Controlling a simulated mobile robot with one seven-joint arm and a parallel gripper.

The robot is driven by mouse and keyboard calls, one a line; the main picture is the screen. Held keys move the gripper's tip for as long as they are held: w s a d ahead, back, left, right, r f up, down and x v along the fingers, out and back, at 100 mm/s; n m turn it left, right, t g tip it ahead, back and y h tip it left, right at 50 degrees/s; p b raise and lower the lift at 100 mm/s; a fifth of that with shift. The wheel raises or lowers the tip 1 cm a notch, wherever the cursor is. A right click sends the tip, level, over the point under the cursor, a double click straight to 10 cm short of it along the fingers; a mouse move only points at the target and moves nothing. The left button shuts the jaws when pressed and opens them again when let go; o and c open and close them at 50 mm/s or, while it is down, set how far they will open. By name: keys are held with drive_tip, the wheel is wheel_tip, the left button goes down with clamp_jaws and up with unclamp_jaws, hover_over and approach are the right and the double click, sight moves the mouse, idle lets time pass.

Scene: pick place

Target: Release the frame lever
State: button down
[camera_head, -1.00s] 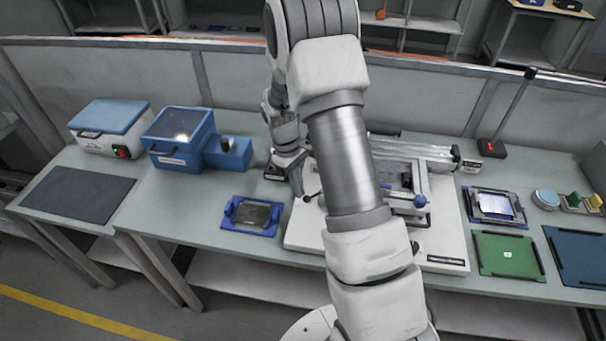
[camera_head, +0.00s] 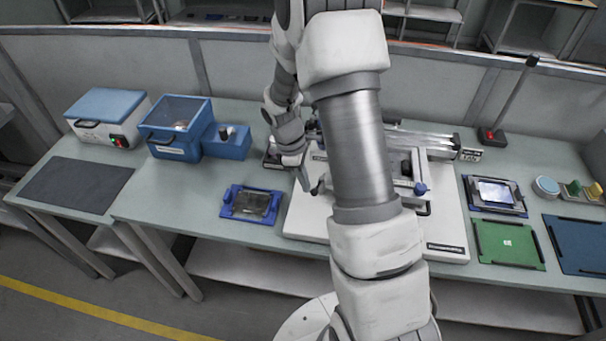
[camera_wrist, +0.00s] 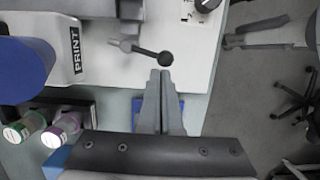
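The frame lever (camera_wrist: 147,50) is a short metal rod with a black ball knob on the white printing machine (camera_wrist: 98,100), seen in the wrist view. The knob lies just beyond my fingertips; I cannot tell whether they touch it. My gripper (camera_wrist: 161,72) has its two grey fingers together, with nothing visible between them. In the head view, my gripper (camera_head: 305,186) hangs over the left part of the machine (camera_head: 305,222), beside the lever's dark knob (camera_head: 318,188). My arm hides the middle of the machine.
A blue fixture (camera_head: 250,203) lies left of the machine. A blue box (camera_head: 175,128) and a white box (camera_head: 107,117) stand further left. On the right are a screen fixture (camera_head: 495,194) and a green mat (camera_head: 508,244). Bottles (camera_wrist: 62,130) show in the wrist view.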

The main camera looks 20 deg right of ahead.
drive_tip(key=shift+w+d, duration=0.2)
drive_tip(key=shift+d, duration=0.2)
drive_tip(key=shift+r, duration=0.2)
drive_tip(key=v, duration=1.7)
